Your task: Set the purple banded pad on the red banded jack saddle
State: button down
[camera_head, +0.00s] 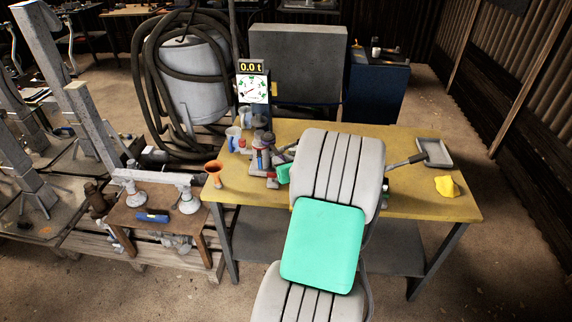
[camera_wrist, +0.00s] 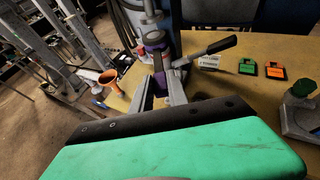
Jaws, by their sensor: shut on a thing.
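In the wrist view my gripper (camera_wrist: 161,75) reaches forward with its two grey fingers closed on a purple-marked piece (camera_wrist: 160,85), which I take to be the purple banded pad. Just beyond the fingertips stands an upright grey part with a purple ring (camera_wrist: 153,40); I cannot tell whether it touches the held piece. In the head view a cluster of grey jack parts with red and blue marks (camera_head: 262,150) stands at the table's left side. The red banded saddle cannot be told apart clearly there. My arm hides much of the gripper and pad.
Green (camera_wrist: 247,66) and orange (camera_wrist: 275,71) tags lie right of the gripper.

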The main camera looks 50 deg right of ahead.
aim_at(273, 146)
jog(key=shift+w, duration=0.15)
jog(key=shift+x, duration=1.45)
dwell(0.3)
jog(key=shift+w+d+b, duration=0.1)
jog(key=shift+w+d, duration=0.35)
jog(key=shift+w, duration=0.6)
jog(key=shift+w+d+b, duration=0.1)
jog(key=shift+w+d, duration=0.35)
jog(key=shift+w, duration=0.6)
jog(key=shift+w+d+b, duration=0.1)
jog(key=shift+w+d, duration=0.35)
jog(key=shift+w, duration=0.6)
